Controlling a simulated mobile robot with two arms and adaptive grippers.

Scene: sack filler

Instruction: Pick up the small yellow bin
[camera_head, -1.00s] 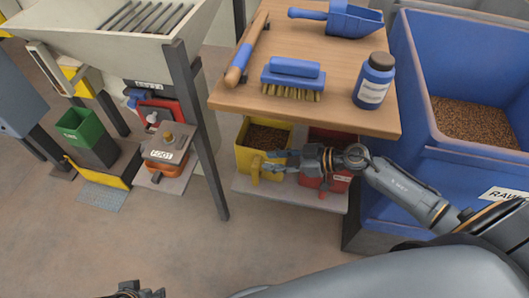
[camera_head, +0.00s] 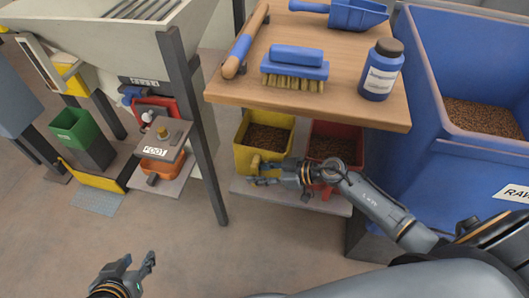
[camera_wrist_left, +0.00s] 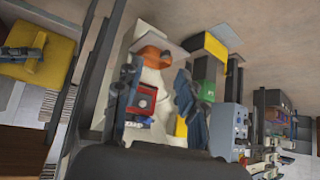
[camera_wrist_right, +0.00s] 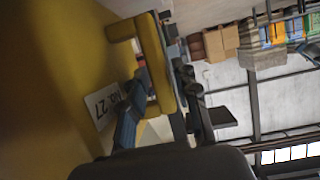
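The small yellow bin (camera_head: 243,158), filled with brown pellets, stands on the low shelf under the wooden table. A handle sticks out from its front. My right gripper (camera_head: 262,174) is at this handle, low on the bin's front. In the right wrist view the yellow handle (camera_wrist_right: 154,60) lies between the two apart fingers (camera_wrist_right: 168,95); one finger reaches into the gap between handle and bin wall. Contact cannot be made out. A label reading "27" (camera_wrist_right: 103,105) shows on the wall. My left gripper (camera_head: 138,262) is open and empty over the floor, lower left.
A red bin (camera_head: 350,150) with pellets stands right beside the yellow one. The tabletop (camera_head: 230,92) overhangs both bins. A large blue bin (camera_head: 440,170) is at the right. Floor in front is clear.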

